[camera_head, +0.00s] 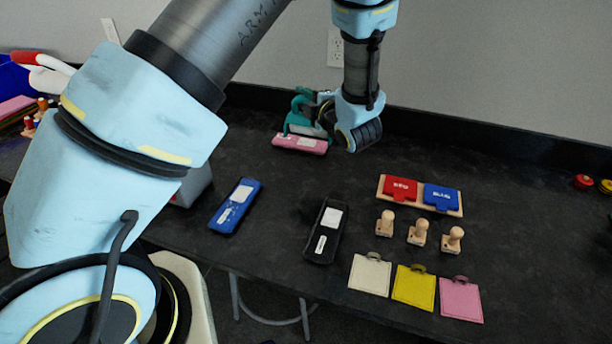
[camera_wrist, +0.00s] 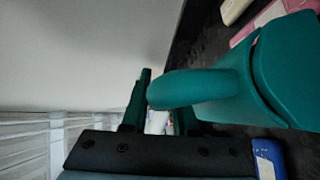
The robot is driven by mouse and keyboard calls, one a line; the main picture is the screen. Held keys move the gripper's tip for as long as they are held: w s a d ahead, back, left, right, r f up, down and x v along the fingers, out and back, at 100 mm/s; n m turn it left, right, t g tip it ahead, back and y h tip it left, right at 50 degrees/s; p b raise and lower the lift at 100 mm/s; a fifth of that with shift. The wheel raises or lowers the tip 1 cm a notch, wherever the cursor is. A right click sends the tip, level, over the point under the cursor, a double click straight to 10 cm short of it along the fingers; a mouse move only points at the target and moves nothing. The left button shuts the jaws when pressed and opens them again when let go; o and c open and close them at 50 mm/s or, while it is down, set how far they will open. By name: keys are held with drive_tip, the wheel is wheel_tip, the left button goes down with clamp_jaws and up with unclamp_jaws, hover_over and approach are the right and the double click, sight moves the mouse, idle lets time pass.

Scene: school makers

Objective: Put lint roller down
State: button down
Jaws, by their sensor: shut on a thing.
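The lint roller (camera_head: 298,118) is teal, with a rounded handle and a wide curved head. My gripper (camera_head: 322,108) is shut on its handle near the back wall. In the wrist view the lint roller (camera_wrist: 275,75) fills the right side, its handle reaching left to my gripper (camera_wrist: 160,115). In the head view it appears just above or behind a pink case (camera_head: 300,143) on the dark table (camera_head: 265,265). I cannot tell whether it touches the case or the table. The pink case (camera_wrist: 255,22) also shows in the wrist view.
A blue case (camera_head: 235,206) and a black case (camera_head: 324,232) lie mid-table. To the right are a wooden tray (camera_head: 412,201) with red and blue pads, wooden stamps (camera_head: 418,232), and cream, yellow and pink pouches (camera_head: 414,287). Free table lies between the pink and black cases.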

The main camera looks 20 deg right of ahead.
drive_tip(key=f+b, duration=0.2)
drive_tip(key=f, duration=0.1)
drive_tip(key=shift+w, duration=0.35)
drive_tip(key=shift+f+p, duration=1.6)
drive_tip(key=shift+f, duration=3.4)
drive_tip(key=shift+f, duration=0.1)
drive_tip(key=c, duration=0.7)
unclamp_jaws()
drive_tip(key=shift+s+d+r+b, duration=0.25)
drive_tip(key=shift+s+b, duration=0.6)
drive_tip(key=shift+s, duration=1.1)
drive_tip(key=shift+s+d+r+b, duration=0.1)
drive_tip(key=shift+s+r+b, duration=0.5)
drive_tip(key=shift+s, duration=1.4)
drive_tip(key=shift+s+d+r+b, duration=0.1)
drive_tip(key=shift+s+b, duration=0.95)
drive_tip(key=shift+s, duration=0.9)
drive_tip(key=shift+o, duration=0.4)
